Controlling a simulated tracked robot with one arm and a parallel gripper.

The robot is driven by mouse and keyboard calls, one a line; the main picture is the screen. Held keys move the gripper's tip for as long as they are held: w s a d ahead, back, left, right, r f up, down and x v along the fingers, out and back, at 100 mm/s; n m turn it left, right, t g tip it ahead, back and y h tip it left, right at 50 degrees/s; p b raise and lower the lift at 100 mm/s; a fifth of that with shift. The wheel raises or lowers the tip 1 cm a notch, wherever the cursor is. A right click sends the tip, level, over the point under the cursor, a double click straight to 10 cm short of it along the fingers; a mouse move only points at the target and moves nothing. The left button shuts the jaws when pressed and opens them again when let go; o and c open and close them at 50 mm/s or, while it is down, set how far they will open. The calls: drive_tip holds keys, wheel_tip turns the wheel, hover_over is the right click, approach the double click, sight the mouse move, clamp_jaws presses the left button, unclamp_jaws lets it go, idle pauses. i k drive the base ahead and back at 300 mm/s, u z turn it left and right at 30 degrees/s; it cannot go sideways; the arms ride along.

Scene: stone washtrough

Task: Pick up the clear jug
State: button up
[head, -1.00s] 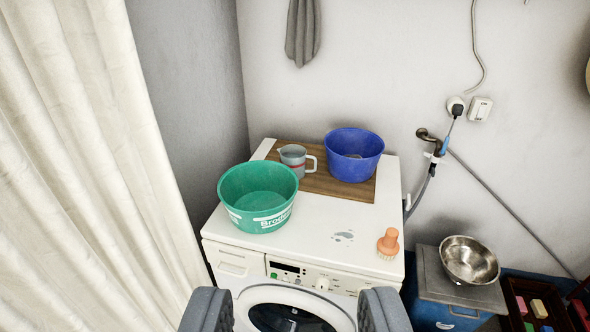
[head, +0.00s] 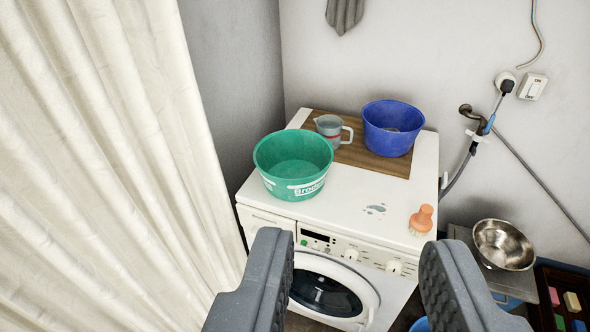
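The clear jug (head: 330,129) stands upright on a brown wooden board (head: 352,152) at the back of the white washing machine top.
A green basin (head: 293,170) stands in front left of the jug, and a blue basin (head: 390,128) just right of it. An orange brush (head: 421,219) stands at the machine's (head: 345,209) front right. A steel bowl (head: 503,245) sits lower right. A cream curtain (head: 110,170) fills the left.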

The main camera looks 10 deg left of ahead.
sight(331, 127)
drive_tip(key=k, duration=0.4)
drive_tip(key=z, duration=0.3)
drive_tip(key=i, duration=2.3)
drive_tip(key=u, duration=0.4)
